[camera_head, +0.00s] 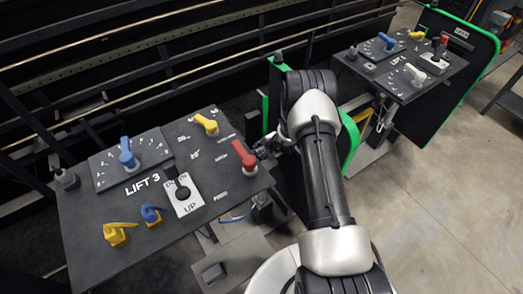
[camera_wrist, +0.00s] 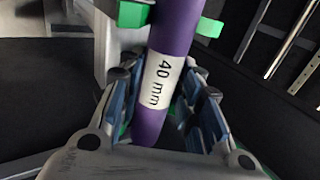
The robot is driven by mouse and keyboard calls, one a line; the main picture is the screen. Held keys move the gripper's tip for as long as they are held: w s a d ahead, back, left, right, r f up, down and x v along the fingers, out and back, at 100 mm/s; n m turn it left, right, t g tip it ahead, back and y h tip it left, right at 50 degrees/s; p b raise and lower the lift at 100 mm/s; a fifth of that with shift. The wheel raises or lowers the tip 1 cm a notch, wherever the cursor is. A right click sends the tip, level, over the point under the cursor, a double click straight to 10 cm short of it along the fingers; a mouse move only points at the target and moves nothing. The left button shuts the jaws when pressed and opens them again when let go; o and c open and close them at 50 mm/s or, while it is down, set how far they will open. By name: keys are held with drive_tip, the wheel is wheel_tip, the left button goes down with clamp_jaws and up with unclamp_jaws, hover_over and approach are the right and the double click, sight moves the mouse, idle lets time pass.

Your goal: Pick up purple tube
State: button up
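The purple tube (camera_wrist: 178,30) shows in the wrist view, running from the top edge down between my fingers, slightly tilted. It carries a white label (camera_wrist: 162,82) reading "40 mm". My gripper (camera_wrist: 163,75) has one blue-padded finger on each side of the tube. I cannot tell whether the pads press on it or stand just clear. Green pieces (camera_wrist: 133,14) lie beside the tube near the top. In the head view my gripper is mostly hidden behind the red-handled panel edge and my arm, and I cannot make out the tube.
In the head view, a dark "LIFT 3" control panel (camera_head: 90,210) with blue, yellow and red handles stands at left, close to my gripper. Dark rails run behind. The grey floor (camera_head: 440,200) at right is clear.

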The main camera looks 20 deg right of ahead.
clamp_jaws()
wheel_tip(320, 180, up, 19)
drive_tip(key=p, duration=0.5)
wheel_tip(320, 180, up, 14)
drive_tip(key=p, duration=1)
hover_over(263, 149)
